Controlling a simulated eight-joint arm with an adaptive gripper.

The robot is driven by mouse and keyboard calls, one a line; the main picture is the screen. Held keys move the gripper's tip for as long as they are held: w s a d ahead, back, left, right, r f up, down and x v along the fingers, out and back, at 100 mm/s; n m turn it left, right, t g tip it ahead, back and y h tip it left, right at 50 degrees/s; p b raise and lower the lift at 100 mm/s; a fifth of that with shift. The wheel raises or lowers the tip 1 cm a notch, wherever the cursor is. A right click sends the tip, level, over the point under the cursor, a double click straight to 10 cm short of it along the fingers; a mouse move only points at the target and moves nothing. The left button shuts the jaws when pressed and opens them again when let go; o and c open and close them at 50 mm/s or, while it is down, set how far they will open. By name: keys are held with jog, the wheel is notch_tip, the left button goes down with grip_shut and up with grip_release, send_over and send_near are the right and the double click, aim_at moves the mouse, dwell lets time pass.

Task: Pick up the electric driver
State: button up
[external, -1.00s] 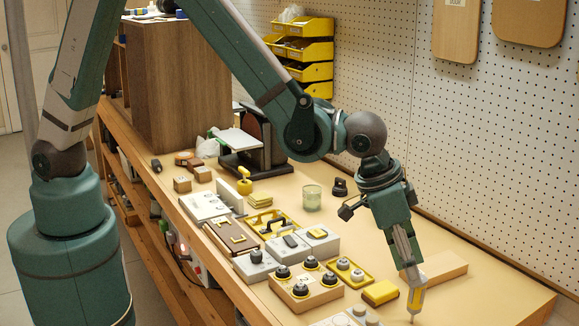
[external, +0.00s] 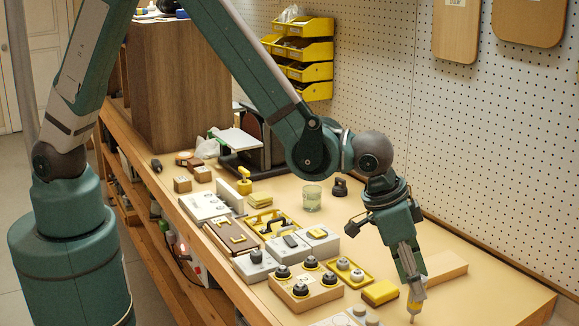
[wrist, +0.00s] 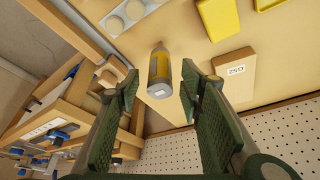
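The electric driver (wrist: 160,72) is a yellow and grey cylinder with a pale label on its near end. In the external view the driver (external: 415,304) stands roughly upright near the front right of the bench, its thin tip pointing down. My gripper (external: 411,275) is directly above it, pointing down. In the wrist view my gripper (wrist: 161,82) is open, with its two green ribbed fingers apart. The driver shows in the gap between the fingertips, and nothing is gripped. I cannot tell whether a finger touches it.
A yellow box (external: 381,292) lies left of the driver. A wooden block (external: 443,268) lies behind it, labelled in the wrist view (wrist: 225,78). A wooden block with several black knobs (external: 305,286) stands further left. The pegboard wall (external: 480,150) is behind. The bench's right end is clear.

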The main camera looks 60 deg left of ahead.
aim_at(414, 308)
jog(key=shift+x, duration=1.2)
jog(key=c, duration=1.1)
